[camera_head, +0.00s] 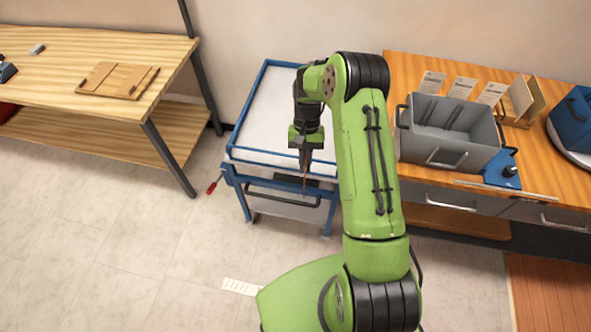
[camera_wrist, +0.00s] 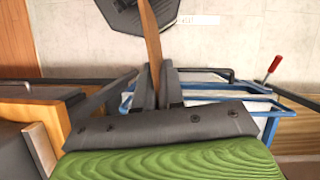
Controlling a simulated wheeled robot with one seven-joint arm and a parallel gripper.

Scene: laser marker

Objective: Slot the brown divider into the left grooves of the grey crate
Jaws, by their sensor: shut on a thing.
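My gripper (camera_head: 305,160) is shut on the brown divider (camera_head: 305,182), which hangs below the fingertips as a thin edge-on strip. In the wrist view, the brown divider (camera_wrist: 152,42) stands out from between the two grey fingers of my gripper (camera_wrist: 155,82). In the head view, my gripper is over the front part of a blue-framed cart, well left of the grey crate. The grey crate (camera_head: 447,158) is open-topped and sits on the right wooden bench, with a ridge inside. Its left grooves are too small to make out, and I cannot recognise the crate in the wrist view.
The blue-framed cart (camera_head: 262,90) stands between the benches. A wooden rack (camera_head: 520,118) with upright panels and a blue crate (camera_head: 575,115) are right of the grey crate. A blue fixture (camera_head: 500,172) sits at its front right.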

